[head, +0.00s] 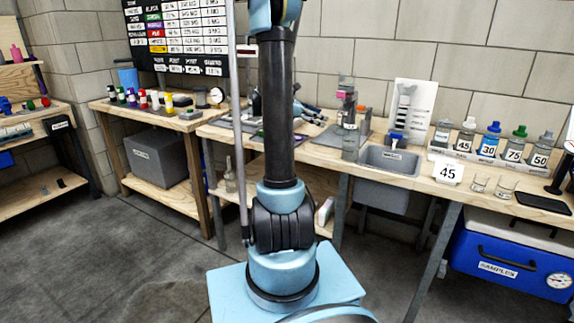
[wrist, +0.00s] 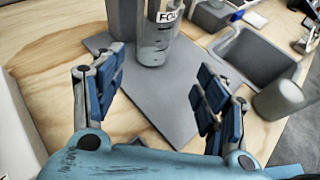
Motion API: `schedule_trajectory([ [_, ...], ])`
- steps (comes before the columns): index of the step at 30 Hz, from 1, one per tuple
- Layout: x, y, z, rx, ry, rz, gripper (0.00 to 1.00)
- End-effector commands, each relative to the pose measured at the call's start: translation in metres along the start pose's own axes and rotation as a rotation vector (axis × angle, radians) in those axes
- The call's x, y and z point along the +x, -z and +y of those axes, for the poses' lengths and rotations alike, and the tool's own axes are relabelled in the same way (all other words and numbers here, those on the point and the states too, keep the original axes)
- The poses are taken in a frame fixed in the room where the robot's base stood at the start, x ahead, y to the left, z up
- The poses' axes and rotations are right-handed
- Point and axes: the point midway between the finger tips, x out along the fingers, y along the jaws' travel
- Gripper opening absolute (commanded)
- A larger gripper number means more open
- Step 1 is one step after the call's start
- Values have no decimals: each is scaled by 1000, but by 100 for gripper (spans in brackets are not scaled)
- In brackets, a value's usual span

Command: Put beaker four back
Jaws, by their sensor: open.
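In the head view my gripper (head: 312,114) is partly hidden behind my arm, left of the beaker.
A dark stand (wrist: 121,20) is close to the beaker's left. A grey sink (wrist: 255,55) lies to the right; it also shows in the head view (head: 388,158).

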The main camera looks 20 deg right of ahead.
Motion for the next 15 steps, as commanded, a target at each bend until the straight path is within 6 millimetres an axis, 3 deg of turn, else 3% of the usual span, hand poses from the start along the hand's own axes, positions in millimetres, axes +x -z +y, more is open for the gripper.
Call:
schedule_trajectory([
  [15,-78,40,-112,477,18,382,67],
])
